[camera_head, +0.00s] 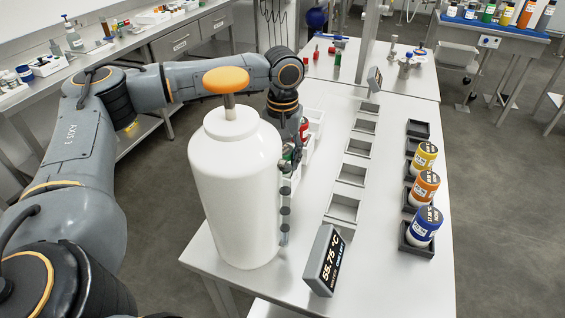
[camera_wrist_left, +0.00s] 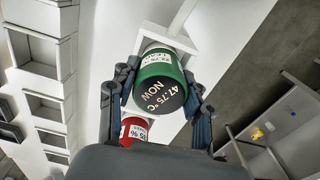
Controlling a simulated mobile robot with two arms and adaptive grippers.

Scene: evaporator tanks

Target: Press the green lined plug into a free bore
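No plug is plainly seen; a green-sided jar with a black lid marked "47.75 °C NOW" (camera_wrist_left: 160,82) is the green thing, in a white holder (camera_wrist_left: 178,38). My left gripper (camera_wrist_left: 160,88) straddles it, a finger on each side, fingertips close to its sides; firm contact cannot be told. In the head view the left gripper (camera_head: 290,158) is partly hidden behind a white tank (camera_head: 232,185). Black square sockets stand at right; two far ones (camera_head: 417,128) look empty. Yellow (camera_head: 424,157), orange (camera_head: 424,187) and blue (camera_head: 425,226) jars fill nearer ones. My right gripper is out of view.
A red jar (camera_wrist_left: 133,130) stands close beside the green one. Empty white square holders (camera_head: 343,208) run along the table's middle. A tilted display (camera_head: 324,260) reading 55.75 °C stands at the near edge. The tabletop between the white holders and black sockets is clear.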

